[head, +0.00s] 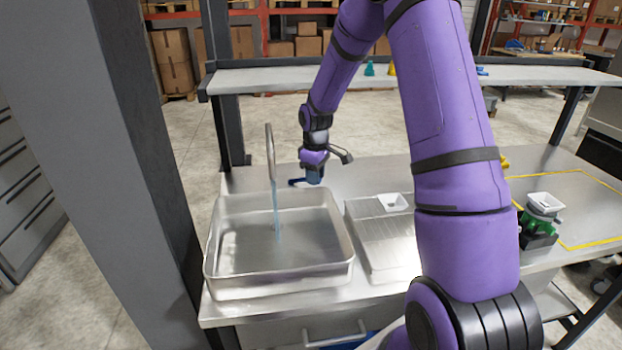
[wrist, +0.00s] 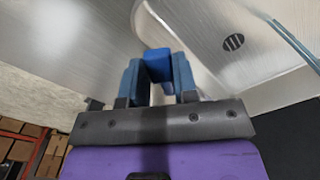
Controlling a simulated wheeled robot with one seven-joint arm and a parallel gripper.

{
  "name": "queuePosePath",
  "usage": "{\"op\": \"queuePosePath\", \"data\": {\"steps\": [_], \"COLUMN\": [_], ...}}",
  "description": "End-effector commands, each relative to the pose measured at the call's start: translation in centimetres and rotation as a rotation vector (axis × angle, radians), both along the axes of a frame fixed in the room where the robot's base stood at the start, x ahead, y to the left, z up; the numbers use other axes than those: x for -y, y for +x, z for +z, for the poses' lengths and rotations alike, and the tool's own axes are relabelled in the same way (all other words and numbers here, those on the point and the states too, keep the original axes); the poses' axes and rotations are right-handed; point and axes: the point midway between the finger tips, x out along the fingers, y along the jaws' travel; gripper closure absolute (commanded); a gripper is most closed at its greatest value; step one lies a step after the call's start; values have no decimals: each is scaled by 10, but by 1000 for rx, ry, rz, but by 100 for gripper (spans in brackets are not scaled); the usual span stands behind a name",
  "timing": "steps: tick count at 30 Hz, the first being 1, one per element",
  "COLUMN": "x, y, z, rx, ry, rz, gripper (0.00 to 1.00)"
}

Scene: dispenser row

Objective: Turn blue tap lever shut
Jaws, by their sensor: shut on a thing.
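The blue tap lever (wrist: 158,62) shows in the wrist view between the two blue fingers of my gripper (wrist: 158,78). My gripper is shut on the lever. In the head view my gripper (head: 312,176) is behind the basin, right of the curved tap spout (head: 270,150), and a dark blue piece sticks out to its left. A thin blue stream of water (head: 276,210) runs from the spout into the metal basin (head: 225,290). The stream also shows in the wrist view (wrist: 290,40). Most of the lever is hidden by my fingers in the head view.
A ribbed draining board (head: 385,240) with a small white cup (head: 392,203) lies right of the basin. A green dispenser (head: 540,220) with a white top stands at the right, beside a yellow-outlined area. A raised shelf (head: 270,80) runs along the back. A grey post (head: 110,150) stands at the left.

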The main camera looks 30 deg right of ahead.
Motion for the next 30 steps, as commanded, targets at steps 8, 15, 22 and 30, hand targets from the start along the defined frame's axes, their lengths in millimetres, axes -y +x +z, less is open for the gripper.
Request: {"op": "queuePosePath", "data": {"steps": [8, 15, 22, 30], "x": [17, 26, 30, 32], "y": [14, 26, 34, 38], "z": [0, 0, 0, 0], "rx": [1, 1, 1, 1], "ry": [1, 1, 0, -1], "rz": [255, 438, 552, 608], "gripper": [100, 100, 100, 100]}}
